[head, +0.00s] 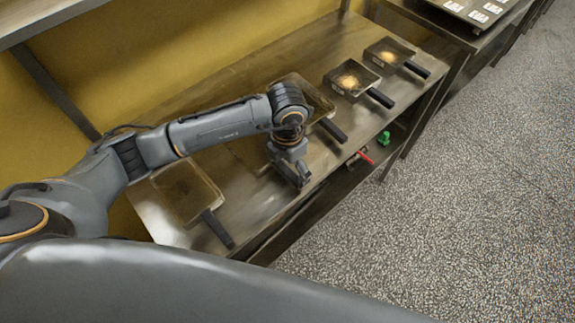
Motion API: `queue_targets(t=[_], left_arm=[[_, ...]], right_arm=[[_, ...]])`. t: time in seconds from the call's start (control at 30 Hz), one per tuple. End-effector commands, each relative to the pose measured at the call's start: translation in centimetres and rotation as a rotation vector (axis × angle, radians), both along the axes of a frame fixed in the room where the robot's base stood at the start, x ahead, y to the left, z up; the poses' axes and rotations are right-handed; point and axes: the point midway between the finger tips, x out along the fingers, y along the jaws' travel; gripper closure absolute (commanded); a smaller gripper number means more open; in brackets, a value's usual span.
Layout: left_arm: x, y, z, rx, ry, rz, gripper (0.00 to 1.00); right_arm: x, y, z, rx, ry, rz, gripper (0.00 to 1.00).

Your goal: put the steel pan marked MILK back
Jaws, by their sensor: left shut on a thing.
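Several square steel pans with black handles lie in a row on a steel counter. The nearest pan (180,192) is at the left. Another pan (312,97) is partly behind my arm, and two pans (345,80) and (386,54) with light contents are farther back. My left gripper (298,180) is low at the counter's front edge, between the nearest pan and the partly covered one. It is shut on what looks like a dark pan handle; my arm hides most of that pan. I cannot read the word MILK on any pan. My right gripper is out of view.
The steel counter (150,212) runs along a yellow wall (190,45). A red-handled valve (362,157) and a green object (384,138) are below its front edge. Another steel table (455,38) with white labels stands at the back. The speckled floor is clear.

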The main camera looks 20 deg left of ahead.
Motion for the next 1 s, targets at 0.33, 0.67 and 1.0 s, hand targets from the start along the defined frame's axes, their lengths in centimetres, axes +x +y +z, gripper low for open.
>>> queue_targets(t=[0.33, 0.67, 1.0], left_arm=[[0.0, 0.0, 0.0, 0.000, 0.000, 0.000, 0.00], [0.1, 0.0, 2.7, -0.001, -0.006, -0.003, 0.00], [0.1, 0.0, 9.7, -0.002, -0.005, -0.002, 0.00]], right_arm=[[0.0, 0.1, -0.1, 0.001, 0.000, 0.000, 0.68], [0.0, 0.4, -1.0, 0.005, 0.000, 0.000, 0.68], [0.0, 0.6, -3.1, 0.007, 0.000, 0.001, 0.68]])
